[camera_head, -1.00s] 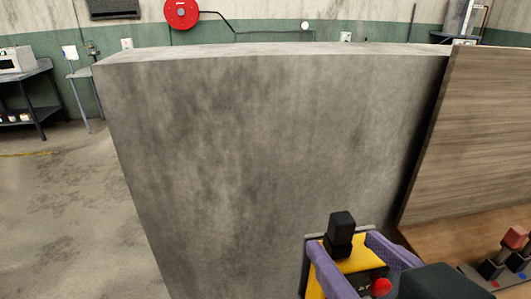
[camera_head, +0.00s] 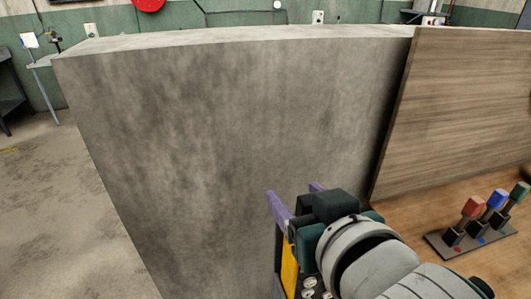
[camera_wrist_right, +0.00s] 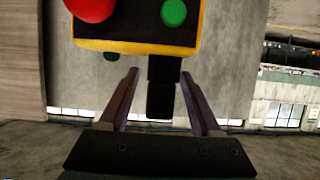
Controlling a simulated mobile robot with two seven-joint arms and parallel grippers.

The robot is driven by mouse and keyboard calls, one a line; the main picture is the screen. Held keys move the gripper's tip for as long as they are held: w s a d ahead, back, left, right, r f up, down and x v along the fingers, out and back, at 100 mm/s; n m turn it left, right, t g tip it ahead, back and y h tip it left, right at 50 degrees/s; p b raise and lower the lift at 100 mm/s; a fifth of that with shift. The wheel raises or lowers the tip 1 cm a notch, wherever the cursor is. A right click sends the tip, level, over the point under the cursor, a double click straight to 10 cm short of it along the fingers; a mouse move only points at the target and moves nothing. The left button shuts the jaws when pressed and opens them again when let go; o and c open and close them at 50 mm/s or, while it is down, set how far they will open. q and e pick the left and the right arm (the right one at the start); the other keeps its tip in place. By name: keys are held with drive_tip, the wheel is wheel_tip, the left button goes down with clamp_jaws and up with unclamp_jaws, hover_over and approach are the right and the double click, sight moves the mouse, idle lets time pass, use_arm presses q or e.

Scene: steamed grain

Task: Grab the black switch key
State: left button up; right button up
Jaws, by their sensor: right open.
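The black switch key (camera_wrist_right: 161,88) sticks out of a yellow control box (camera_wrist_right: 195,30), which is at the top of the right wrist view. My right gripper (camera_wrist_right: 158,76) is open, with its two purple fingers on either side of the key. Gaps show between the key and both fingers. In the head view my right gripper (camera_head: 297,196) and arm cover most of the yellow box (camera_head: 289,268), and the key cannot be made out there. My left gripper is not in view.
A red button (camera_wrist_right: 92,8) and a green button (camera_wrist_right: 174,12) sit on the box face. A tall grey concrete block (camera_head: 220,140) stands behind. To the right, a wooden table (camera_head: 400,225) holds a stand with red, blue and green levers (camera_head: 480,225) and a wooden panel (camera_head: 460,110).

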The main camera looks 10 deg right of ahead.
drive_tip(key=shift+c, duration=0.3)
drive_tip(key=c, duration=0.9)
clamp_jaws()
